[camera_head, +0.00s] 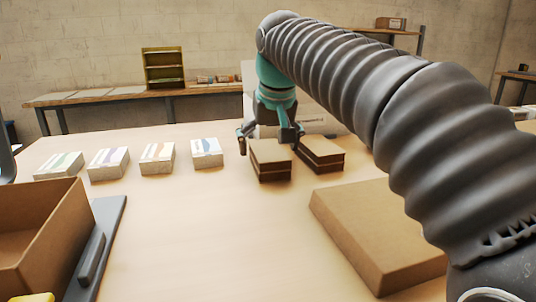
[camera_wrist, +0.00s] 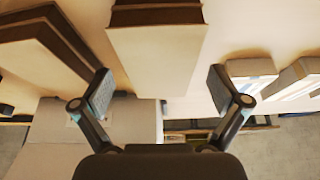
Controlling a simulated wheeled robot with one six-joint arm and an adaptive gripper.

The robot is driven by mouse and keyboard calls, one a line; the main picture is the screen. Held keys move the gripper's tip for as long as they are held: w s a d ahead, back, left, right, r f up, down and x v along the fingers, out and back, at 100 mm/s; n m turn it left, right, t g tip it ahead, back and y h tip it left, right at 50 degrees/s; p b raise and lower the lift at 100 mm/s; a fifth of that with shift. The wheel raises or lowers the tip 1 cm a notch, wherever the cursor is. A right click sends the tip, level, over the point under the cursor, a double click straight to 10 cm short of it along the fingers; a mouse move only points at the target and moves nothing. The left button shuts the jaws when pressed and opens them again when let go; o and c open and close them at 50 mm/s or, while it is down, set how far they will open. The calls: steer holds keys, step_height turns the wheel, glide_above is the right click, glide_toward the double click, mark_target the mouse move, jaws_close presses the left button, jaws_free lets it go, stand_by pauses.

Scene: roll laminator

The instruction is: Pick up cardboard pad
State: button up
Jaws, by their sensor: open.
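Two tan, layered cardboard blocks lie on the table. The nearer left block (camera_head: 270,160) is under and just in front of my gripper (camera_head: 266,142) in the head view. The right block (camera_head: 321,154) lies close beside it. I cannot tell whether each is one pad or a stack. In the wrist view, one block (camera_wrist: 157,48) appears between the fingers of my gripper (camera_wrist: 160,84), with a gap on each side. The other block (camera_wrist: 45,48) is at the upper left. The gripper is open and empty. Its height above the block is unclear.
Several white labelled packs (camera_head: 157,158) stand in a row to the left. An open cardboard box (camera_head: 40,232) and a dark grey plate (camera_head: 104,235) are at front left. A flat brown box (camera_head: 375,235) lies at right, partly behind my arm. The table's middle is clear.

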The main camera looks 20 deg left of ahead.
mark_target(272, 151)
steer(key=c, duration=1.1)
steer(key=shift+r, duration=0.15)
steer(key=shift+r, duration=0.25)
steer(key=v, duration=0.3)
steer(key=shift+w+r, duration=0.3)
steer(key=shift+r, duration=0.2)
steer(key=s+d+r, duration=0.1)
steer(key=d+r, duration=0.1)
steer(key=d, duration=0.1)
steer(key=s+d+r, duration=0.2)
steer(key=d, duration=0.1)
steer(key=s+d+r, duration=0.2)
steer(key=d, duration=0.1)
steer(key=shift+s+d+r, duration=0.2)
steer(key=shift+d, duration=0.05)
